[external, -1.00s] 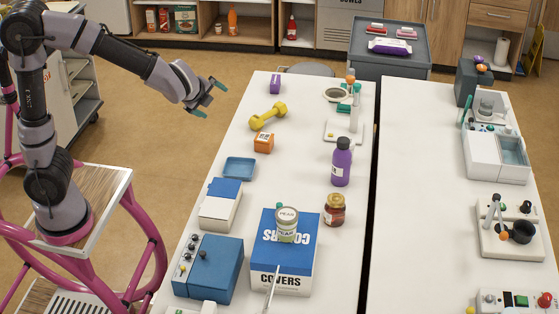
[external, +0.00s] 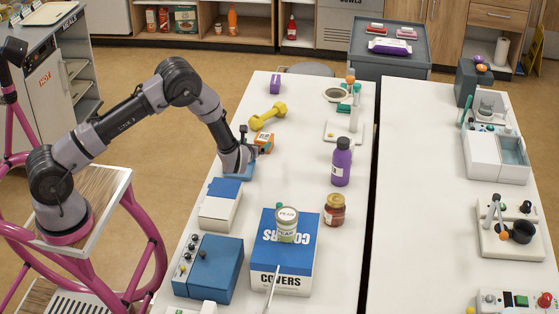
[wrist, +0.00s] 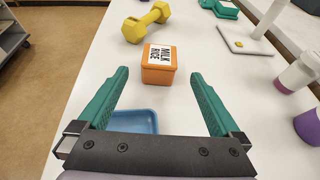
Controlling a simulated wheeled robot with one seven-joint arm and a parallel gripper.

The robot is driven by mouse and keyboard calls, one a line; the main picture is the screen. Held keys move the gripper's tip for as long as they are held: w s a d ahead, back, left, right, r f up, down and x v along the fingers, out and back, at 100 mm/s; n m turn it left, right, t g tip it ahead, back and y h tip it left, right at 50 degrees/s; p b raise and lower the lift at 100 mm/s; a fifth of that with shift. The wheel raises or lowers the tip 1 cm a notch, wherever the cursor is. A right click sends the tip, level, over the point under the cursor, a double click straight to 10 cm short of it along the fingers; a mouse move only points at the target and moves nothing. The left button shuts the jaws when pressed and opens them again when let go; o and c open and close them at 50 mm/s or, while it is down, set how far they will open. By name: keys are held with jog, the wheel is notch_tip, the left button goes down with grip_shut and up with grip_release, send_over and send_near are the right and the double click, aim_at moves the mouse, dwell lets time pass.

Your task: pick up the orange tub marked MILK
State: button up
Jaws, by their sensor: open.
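The orange tub (external: 266,140) stands on the near white table, partly covered by my gripper in the external view. In the wrist view the tub (wrist: 158,76) is upright, with a white label on its lid; MILK is readable, with a second word beside it. My gripper (wrist: 160,74) is open, its two green fingers pointing toward the tub. The tub lies ahead of the fingertips, roughly centred between them, with nothing held. In the external view my gripper (external: 252,147) is low over the table, on the near side of the tub.
A blue tray (wrist: 136,121) lies under my gripper. A yellow dumbbell (wrist: 146,22) lies just beyond the tub. A purple bottle (external: 341,162) and a brown jar (external: 335,210) stand to the right. A white box with a blue lid (external: 220,204) is nearer. Table right of the tub is clear.

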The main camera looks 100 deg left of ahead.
aim_at(264, 137)
jog(key=x, duration=0.5)
jog(key=shift+a+f, duration=0.15)
jog(key=shift+f, duration=0.2)
jog(key=shift+x, duration=2.75)
jog(key=shift+r, duration=0.15)
jog(key=c, duration=1.4)
jog(key=shift+r, duration=0.1)
